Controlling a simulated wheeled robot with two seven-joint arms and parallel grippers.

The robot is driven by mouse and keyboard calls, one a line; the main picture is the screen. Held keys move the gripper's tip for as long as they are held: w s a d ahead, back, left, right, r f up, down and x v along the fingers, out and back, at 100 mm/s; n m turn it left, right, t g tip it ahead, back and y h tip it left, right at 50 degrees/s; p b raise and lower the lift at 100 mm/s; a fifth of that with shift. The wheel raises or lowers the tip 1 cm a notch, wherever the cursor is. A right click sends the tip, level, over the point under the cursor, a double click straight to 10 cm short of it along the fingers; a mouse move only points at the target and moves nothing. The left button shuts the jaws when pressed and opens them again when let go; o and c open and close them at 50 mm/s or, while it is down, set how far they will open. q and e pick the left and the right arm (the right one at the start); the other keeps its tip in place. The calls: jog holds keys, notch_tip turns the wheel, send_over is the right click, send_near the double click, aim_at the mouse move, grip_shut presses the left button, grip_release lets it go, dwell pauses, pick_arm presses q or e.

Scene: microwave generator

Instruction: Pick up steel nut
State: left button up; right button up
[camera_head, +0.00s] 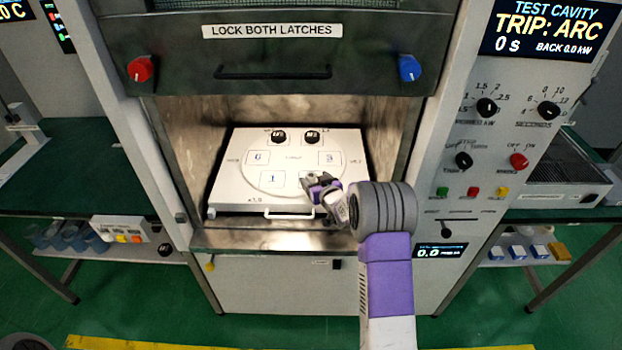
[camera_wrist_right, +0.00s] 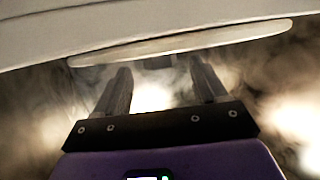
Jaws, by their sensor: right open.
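I cannot make out a steel nut in either view. In the head view a white tray (camera_head: 225,190) with numbered squares and a drawn circle lies in the open cavity. Two dark round pieces (camera_head: 278,136) (camera_head: 312,136) stand at its back. My right gripper (camera_head: 318,184) is over or at the tray's front right part and hides some of it. In the right wrist view the fingers (camera_wrist_right: 162,82) are apart with nothing seen between them, facing a pale bar, probably the tray's front handle (camera_wrist_right: 180,45). My left gripper is not in view.
The cavity door (camera_head: 290,55), with a red knob (camera_head: 141,69) and a blue knob (camera_head: 409,68), is raised above the opening. Cavity walls close in on both sides. A control panel (camera_head: 500,150) stands at right. Green-topped benches (camera_head: 85,170) flank the machine.

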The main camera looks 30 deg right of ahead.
jog(key=shift+x, duration=0.8)
jog(key=c, duration=1.2)
jog(key=shift+c, duration=0.2)
